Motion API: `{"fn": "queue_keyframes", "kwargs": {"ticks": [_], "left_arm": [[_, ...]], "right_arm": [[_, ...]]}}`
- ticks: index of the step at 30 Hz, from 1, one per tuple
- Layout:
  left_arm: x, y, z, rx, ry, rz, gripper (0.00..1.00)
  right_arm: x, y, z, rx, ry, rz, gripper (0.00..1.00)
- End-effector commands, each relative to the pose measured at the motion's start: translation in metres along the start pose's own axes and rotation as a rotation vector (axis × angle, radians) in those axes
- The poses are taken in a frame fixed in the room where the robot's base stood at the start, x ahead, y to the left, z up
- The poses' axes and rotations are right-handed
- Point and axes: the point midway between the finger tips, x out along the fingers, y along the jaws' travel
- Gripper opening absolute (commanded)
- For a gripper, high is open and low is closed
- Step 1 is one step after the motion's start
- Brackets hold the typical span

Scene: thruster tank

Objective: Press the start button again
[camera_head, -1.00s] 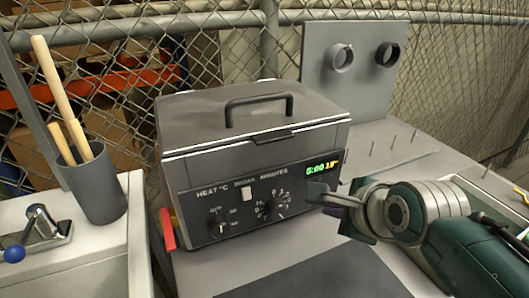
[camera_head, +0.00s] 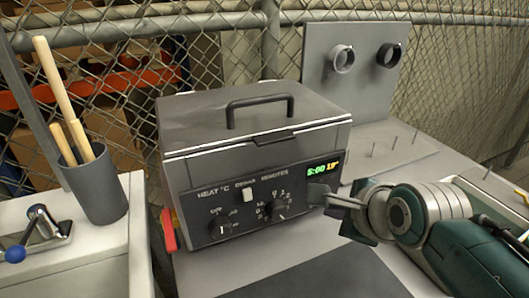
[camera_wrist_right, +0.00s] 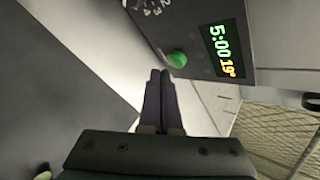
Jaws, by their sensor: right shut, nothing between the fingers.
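The dark grey heated tank (camera_head: 250,150) stands on the bench with its lid shut. Its front panel has a lit display (camera_head: 322,169), which reads 5:00 and a smaller yellow 19 in the right wrist view (camera_wrist_right: 221,49). The green start button (camera_wrist_right: 177,59) is below the display in the head view, where my right gripper hides it. My right gripper (camera_head: 318,194) is shut and empty, in front of the panel's lower right. In the right wrist view its fingertips (camera_wrist_right: 160,76) are close to the button, slightly to one side; contact cannot be made out. My left gripper is not in view.
Two dials (camera_head: 273,208) and a white switch (camera_head: 247,195) sit left of the display. A grey cup with wooden sticks (camera_head: 98,195) and a blue-knobbed lever (camera_head: 15,254) are at left. Thin pins (camera_head: 373,150) stand at right. A dark mat (camera_head: 320,280) lies in front.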

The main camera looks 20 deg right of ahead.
Motion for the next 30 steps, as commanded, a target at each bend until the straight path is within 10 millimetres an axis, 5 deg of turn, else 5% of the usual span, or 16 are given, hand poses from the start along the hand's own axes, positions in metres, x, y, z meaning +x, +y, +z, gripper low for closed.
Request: {"fn": "queue_keyframes", "kwargs": {"ticks": [30], "left_arm": [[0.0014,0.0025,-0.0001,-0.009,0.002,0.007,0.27]], "right_arm": [[0.0062,-0.0045,0.0046,0.000,0.000,0.000,0.00]]}}
